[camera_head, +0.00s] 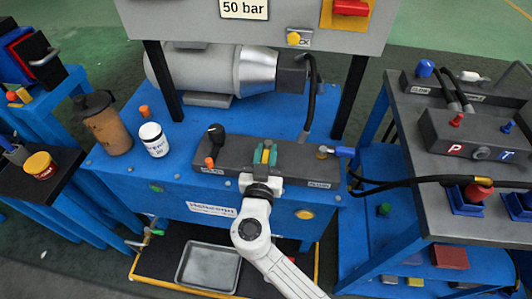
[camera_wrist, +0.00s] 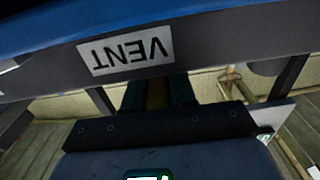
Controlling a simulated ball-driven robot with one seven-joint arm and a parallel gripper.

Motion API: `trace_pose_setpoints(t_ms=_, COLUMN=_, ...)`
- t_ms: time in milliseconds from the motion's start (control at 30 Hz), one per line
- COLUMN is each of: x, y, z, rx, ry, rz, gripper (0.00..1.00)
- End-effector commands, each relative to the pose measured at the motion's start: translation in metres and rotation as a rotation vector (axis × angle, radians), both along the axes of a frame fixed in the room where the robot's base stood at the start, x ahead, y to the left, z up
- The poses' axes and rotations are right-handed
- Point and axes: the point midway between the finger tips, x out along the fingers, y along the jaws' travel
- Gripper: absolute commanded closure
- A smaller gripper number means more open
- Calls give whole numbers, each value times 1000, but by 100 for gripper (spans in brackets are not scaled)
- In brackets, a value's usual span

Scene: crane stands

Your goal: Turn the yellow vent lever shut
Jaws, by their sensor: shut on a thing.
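The yellow vent lever (camera_head: 265,155) shows as a narrow yellow strip at the middle of the dark grey block, between the green fingers of my gripper (camera_head: 265,157). My gripper reaches the block from the front and is shut on the lever. In the wrist view, the dark fingers of my gripper (camera_wrist: 158,95) stand on either side of a dim yellow-brown strip. A white VENT label (camera_wrist: 126,50) shows upside down just beyond them. The fingers hide most of the lever, and its exact angle cannot be told.
The dark grey block (camera_head: 237,150) carries a black knob (camera_head: 216,132) at left and a blue-handled fitting (camera_head: 344,152) at right. A white jar (camera_head: 153,140) and a brown canister (camera_head: 108,128) stand left on the blue bench. Black hoses (camera_head: 400,182) run to the right-hand stand.

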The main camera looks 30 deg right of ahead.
Motion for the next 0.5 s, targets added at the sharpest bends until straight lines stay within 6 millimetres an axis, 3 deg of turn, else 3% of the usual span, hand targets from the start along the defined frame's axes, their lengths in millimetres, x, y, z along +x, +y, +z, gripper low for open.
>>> trace_pose_setpoints(t_ms=500, x=-6, y=-12, z=-3, rx=0, ry=-2, rz=296, gripper=100)
